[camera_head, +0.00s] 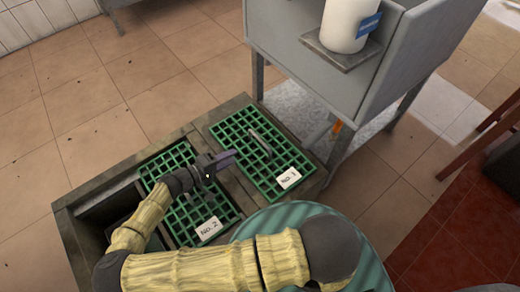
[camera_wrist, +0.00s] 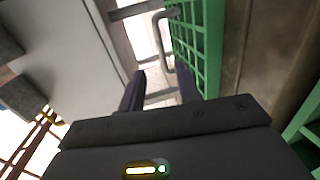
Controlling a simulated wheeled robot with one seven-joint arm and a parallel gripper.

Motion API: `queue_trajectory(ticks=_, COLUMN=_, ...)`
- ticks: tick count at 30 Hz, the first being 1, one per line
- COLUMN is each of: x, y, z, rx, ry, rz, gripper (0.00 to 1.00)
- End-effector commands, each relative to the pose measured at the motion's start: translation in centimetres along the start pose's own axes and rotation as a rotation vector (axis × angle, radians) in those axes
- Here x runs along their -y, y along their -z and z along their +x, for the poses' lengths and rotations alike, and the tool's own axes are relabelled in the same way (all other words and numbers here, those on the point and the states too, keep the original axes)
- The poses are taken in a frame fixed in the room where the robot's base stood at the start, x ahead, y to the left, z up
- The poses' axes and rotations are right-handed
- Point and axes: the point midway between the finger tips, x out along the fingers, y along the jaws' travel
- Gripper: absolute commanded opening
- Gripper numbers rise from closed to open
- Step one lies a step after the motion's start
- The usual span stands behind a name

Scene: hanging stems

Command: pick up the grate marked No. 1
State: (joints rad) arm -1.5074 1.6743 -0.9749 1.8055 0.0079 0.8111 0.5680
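The green grate marked No. 1 (camera_head: 283,157) lies in the right part of a frame set low at the floor, its white label (camera_head: 288,178) at the near edge. A grey bar handle (camera_head: 261,142) stands on its middle. My gripper (camera_head: 233,155) is just left of this grate, with its fingers pointing toward the handle.
The grate marked No. 2 (camera_head: 207,210) lies left of No. 1, partly under my arm. A dark opening (camera_head: 100,213) is at the frame's left. A grey metal stand (camera_head: 300,45) with a white roll (camera_head: 348,22) rises close behind No. 1. Tiled floor at upper left is clear.

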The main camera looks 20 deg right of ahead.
Motion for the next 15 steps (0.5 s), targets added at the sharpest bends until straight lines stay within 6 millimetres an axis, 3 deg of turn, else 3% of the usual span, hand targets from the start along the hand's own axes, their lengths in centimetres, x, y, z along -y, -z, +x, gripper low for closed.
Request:
queue_trajectory(ticks=9, x=0.3, y=-0.1, z=5.9, rx=0.005, ry=-0.002, rz=0.0, gripper=0.34)
queue_trajectory(ticks=15, x=0.2, y=0.0, z=8.7, rx=0.002, ry=-0.001, rz=-0.001, gripper=0.34)
